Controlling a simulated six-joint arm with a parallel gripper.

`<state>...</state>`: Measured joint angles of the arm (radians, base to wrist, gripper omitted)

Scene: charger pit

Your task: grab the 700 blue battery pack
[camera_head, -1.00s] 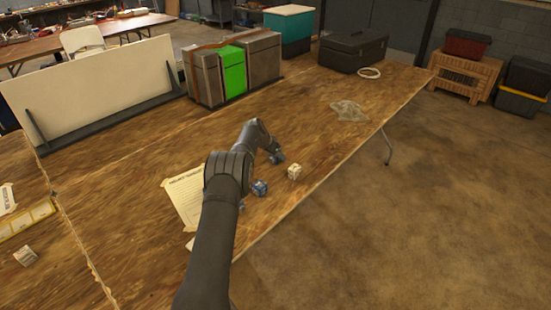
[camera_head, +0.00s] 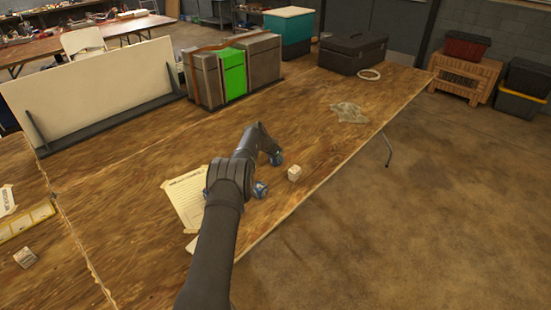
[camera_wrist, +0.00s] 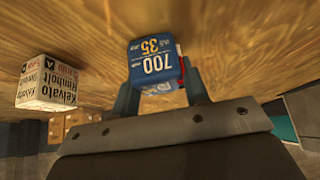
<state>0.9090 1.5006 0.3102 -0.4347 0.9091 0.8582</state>
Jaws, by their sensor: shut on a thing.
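The blue battery pack (camera_wrist: 155,62), marked 700 and 35 in the wrist view, sits between the two fingers of my gripper (camera_wrist: 160,92). The fingers are shut on its sides, and a bit of red shows at its right edge. Its lettering appears upside down. In the head view my gripper (camera_head: 275,157) points down at the table to the right of my elbow, with blue showing at its tip. Whether the pack touches the table is unclear.
A white printed block (camera_head: 294,173) stands near my gripper, also in the wrist view (camera_wrist: 47,83). Another small blue block (camera_head: 260,189) lies beside my arm. A paper sheet (camera_head: 187,199) lies left.

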